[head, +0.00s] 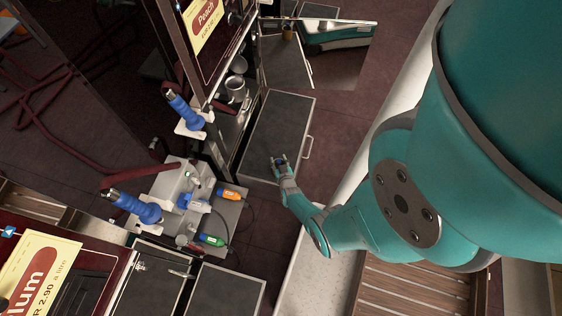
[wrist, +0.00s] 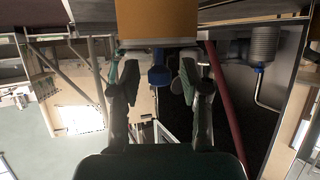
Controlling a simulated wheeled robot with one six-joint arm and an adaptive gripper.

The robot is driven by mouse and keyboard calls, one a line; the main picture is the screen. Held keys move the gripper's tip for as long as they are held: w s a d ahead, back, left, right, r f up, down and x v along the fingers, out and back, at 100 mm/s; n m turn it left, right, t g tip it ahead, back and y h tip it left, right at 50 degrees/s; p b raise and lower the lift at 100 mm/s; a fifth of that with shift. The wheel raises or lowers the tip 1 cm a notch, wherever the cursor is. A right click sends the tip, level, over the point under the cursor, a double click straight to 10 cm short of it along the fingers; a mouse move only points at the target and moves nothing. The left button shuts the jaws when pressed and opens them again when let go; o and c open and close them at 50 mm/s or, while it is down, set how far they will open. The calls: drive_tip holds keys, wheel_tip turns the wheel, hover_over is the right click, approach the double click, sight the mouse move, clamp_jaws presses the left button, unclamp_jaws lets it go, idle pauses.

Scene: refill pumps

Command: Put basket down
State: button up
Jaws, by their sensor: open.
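I cannot make out a basket in either view. My gripper (head: 280,163) is over the dark flat panel (head: 272,118) near the middle of the head view, and nothing clear shows in its jaws there. In the wrist view my gripper (wrist: 158,78) has its two fingers spread apart. A tan-orange block-like thing (wrist: 157,20) fills the top middle, beyond the fingertips. A small blue part (wrist: 158,76) shows between the fingers; I cannot tell whether it is touched.
Blue pump handles (head: 186,111) stand left of my gripper. A grey block with an orange-tipped piece (head: 231,195) and a green-tipped piece (head: 211,240) lies below left. A metal mug (head: 236,88) is above left. A slatted wooden surface (head: 395,288) is at lower right.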

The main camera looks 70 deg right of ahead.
drive_tip(key=s+a+r+n+t+y, duration=0.2)
drive_tip(key=s+a+r, duration=0.2)
drive_tip(key=a+r, duration=0.4)
drive_tip(key=s+a+r+n+t+y, duration=0.1)
drive_tip(key=s+a+r+n, duration=0.15)
drive_tip(key=a+r, duration=0.55)
drive_tip(key=s+a+r+n+t+y, duration=0.15)
drive_tip(key=s+a+r, duration=0.4)
drive_tip(key=a, duration=0.55)
drive_tip(key=s+a+r+n+t+y, duration=0.1)
drive_tip(key=a+r+y, duration=0.1)
drive_tip(key=r, duration=0.7)
drive_tip(key=s+a+r+n+y, duration=0.2)
drive_tip(key=a+r, duration=0.2)
drive_tip(key=r, duration=0.5)
drive_tip(key=s+a+r+n+t+y, duration=0.1)
drive_tip(key=s+a+r+n+y, duration=0.1)
drive_tip(key=r, duration=0.7)
drive_tip(key=shift+a+r+t+y, duration=0.2)
drive_tip(key=shift+a+t+y, duration=0.15)
drive_tip(key=shift+a, duration=0.15)
drive_tip(key=shift+s, duration=0.1)
